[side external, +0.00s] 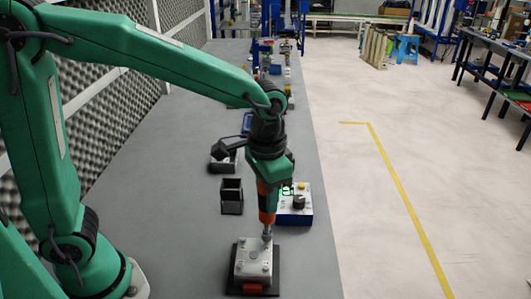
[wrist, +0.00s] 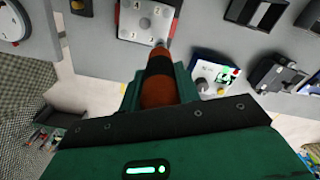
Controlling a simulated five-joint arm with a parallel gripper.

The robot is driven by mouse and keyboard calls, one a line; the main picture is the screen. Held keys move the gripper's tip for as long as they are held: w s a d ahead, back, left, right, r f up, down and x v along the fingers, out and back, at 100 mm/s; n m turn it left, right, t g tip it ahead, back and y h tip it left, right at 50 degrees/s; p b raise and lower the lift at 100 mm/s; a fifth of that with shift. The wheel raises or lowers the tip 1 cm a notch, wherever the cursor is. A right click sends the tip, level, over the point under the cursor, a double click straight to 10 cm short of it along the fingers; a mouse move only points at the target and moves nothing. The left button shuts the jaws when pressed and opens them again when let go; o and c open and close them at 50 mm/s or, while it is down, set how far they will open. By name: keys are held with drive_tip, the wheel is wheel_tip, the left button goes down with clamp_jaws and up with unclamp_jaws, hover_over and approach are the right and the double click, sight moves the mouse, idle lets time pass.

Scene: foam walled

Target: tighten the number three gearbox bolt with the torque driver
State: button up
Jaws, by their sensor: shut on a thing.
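The torque driver (side external: 266,200), orange with a black band, is held upright in my gripper (side external: 268,178). It also shows in the wrist view (wrist: 158,85), clamped between the green jaws (wrist: 160,88). The gearbox (side external: 254,262) is a silver block with bolts on top, on a dark base near the bench's front. Its numbered top shows at the upper edge of the wrist view (wrist: 146,20). The driver's tip is at the far right corner of that top. I cannot tell which number is there or whether the tip is seated in the bolt.
An open black holder (side external: 231,197) stands behind the gearbox. A blue and white box with a dark knob (side external: 296,204) is to the right, close to the driver. Another black box (side external: 223,160) stands farther back. The bench (side external: 180,220) is clear to the left.

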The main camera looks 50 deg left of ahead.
drive_tip(key=shift+r, duration=1.85)
